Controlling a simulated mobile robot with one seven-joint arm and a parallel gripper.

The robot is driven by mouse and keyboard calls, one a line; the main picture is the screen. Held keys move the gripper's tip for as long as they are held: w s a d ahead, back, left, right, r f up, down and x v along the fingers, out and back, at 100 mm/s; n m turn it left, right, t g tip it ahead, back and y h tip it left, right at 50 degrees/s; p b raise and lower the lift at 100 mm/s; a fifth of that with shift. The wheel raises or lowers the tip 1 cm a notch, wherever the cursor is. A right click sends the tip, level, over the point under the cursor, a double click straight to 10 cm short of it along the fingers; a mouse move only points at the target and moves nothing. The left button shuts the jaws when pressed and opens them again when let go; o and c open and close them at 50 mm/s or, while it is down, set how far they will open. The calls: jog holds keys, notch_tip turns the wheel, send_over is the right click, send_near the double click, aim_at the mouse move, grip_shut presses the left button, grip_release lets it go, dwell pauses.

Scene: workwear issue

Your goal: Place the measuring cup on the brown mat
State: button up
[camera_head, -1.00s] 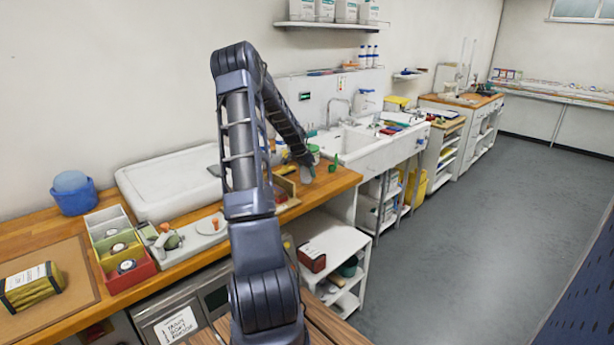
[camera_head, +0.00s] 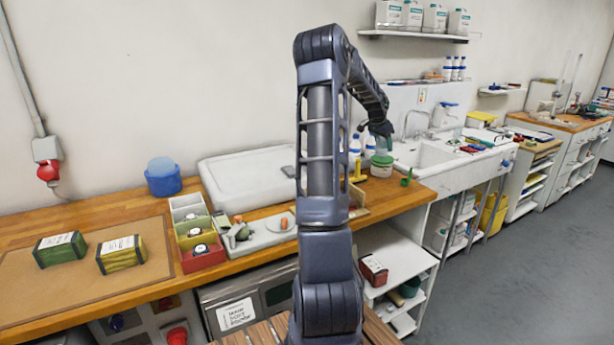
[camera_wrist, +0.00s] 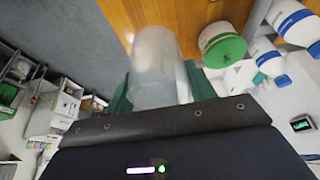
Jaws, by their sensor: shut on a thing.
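The measuring cup (camera_wrist: 155,62) is a clear, whitish vessel in the wrist view, held between the green fingertips of my gripper (camera_wrist: 160,88). In the head view my gripper (camera_head: 383,136) hangs above the right end of the wooden counter, near a green-lidded tub; the cup there is small and hard to make out. The brown mat (camera_head: 60,298) lies flat on the counter at the far left, well away from my gripper. Two labelled packs, a green one (camera_head: 60,249) and a yellow one (camera_head: 121,254), lie on its back part.
The green-lidded tub (camera_head: 381,167) also shows in the wrist view (camera_wrist: 222,45). The mat's front is clear.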

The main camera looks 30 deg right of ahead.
jog(key=w+a+n+t, duration=0.2)
jog(key=w+a+n, duration=0.3)
jog(key=w+a, duration=2.15)
jog(key=w+a+n+t+y, duration=0.15)
jog(key=w+a, duration=0.25)
jog(key=a, duration=1.6)
jog(key=w+a+n, duration=0.3)
jog(key=a, duration=1.8)
jog(key=s+a+n, duration=0.2)
jog(key=a, duration=1.6)
jog(key=n+t+y, duration=0.1)
jog(key=n+y, duration=0.2)
jog(key=n, duration=0.4)
send_over(16, 304)
jog(key=shift+m, duration=0.25)
notch_tip(16, 304, down, 19)
jog(key=shift+f, duration=0.15)
